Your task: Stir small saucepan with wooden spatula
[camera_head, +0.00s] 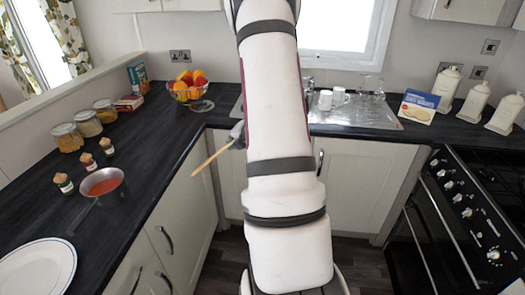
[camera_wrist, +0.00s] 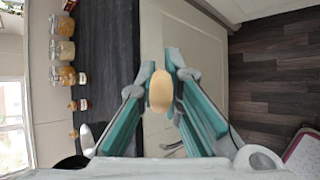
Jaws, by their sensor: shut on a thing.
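The small saucepan (camera_head: 102,188) stands on the dark counter at the left in the head view, with orange-red liquid inside and its handle toward the front. My gripper (camera_head: 239,134) is shut on the wooden spatula (camera_head: 210,158), well to the right of the saucepan and apart from it. The spatula slants down to the left, over the counter's edge area. My arm mostly hides the gripper there. In the wrist view the spatula's pale rounded end (camera_wrist: 161,91) shows between the two fingers of my gripper (camera_wrist: 160,68). A partly hidden shiny object lies behind the left finger.
Several spice and storage jars (camera_head: 89,123) stand behind the saucepan, and a white plate (camera_head: 38,268) lies in front. A fruit bowl (camera_head: 188,90) sits in the back corner. The sink (camera_head: 345,112) is behind my arm; the stove (camera_head: 470,205) is right. Floor between cabinets is clear.

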